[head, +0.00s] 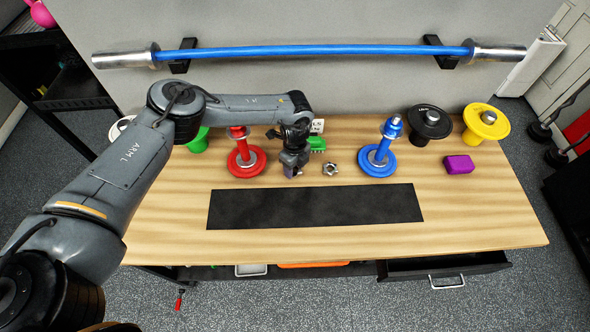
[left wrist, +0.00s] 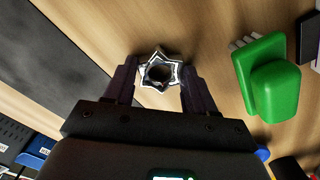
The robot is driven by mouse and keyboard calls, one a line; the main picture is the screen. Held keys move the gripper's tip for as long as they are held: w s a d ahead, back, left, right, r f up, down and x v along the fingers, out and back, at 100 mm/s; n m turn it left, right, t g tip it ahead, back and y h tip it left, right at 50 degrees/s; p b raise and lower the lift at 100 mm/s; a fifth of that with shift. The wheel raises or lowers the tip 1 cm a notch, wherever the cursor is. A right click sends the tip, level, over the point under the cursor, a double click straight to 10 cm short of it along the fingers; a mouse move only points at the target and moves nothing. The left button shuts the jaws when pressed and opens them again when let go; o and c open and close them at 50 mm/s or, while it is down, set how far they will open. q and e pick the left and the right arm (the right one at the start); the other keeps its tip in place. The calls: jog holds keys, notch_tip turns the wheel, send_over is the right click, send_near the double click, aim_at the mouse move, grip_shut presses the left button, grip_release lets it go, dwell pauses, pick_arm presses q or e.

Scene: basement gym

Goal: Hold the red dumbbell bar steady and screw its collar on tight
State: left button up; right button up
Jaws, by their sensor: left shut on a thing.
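The red dumbbell bar (head: 239,136) stands upright on its red plate at the back of the bench, just left of my left gripper (head: 291,172). My left gripper is low over the bench and shut on a silver star-shaped collar (left wrist: 146,79), seen between its fingers in the left wrist view. In the head view the fingers mostly hide this collar. A second star collar (head: 330,169) lies on the wood to the right of the gripper. The held collar is apart from the red bar. My right gripper is not in view.
A blue dumbbell (head: 378,158), black plate (head: 429,122), yellow plate (head: 486,122) and purple block (head: 458,164) stand to the right. A green brush (head: 317,144) lies behind my gripper, also in the wrist view (left wrist: 272,78). The black mat (head: 315,207) in front is empty.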

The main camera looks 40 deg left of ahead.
pick_arm(q)
jog(key=shift+c, duration=1.3)
jog(key=shift+r, duration=0.1)
jog(key=shift+r, duration=0.4)
jog(key=r, duration=0.1)
jog(key=d+r+b, duration=0.1)
jog(key=r, duration=0.1)
jog(key=shift+w+r+b, duration=0.15)
jog(key=shift+r+b, duration=0.05)
jog(key=shift+b, duration=0.1)
jog(key=w+d+r+b, duration=0.1)
jog(key=d+r+b, duration=0.1)
jog(key=d+r, duration=0.4)
jog(key=shift+w+d+r, duration=0.25)
jog(key=shift+d+r, duration=0.1)
jog(key=shift+d, duration=1.95)
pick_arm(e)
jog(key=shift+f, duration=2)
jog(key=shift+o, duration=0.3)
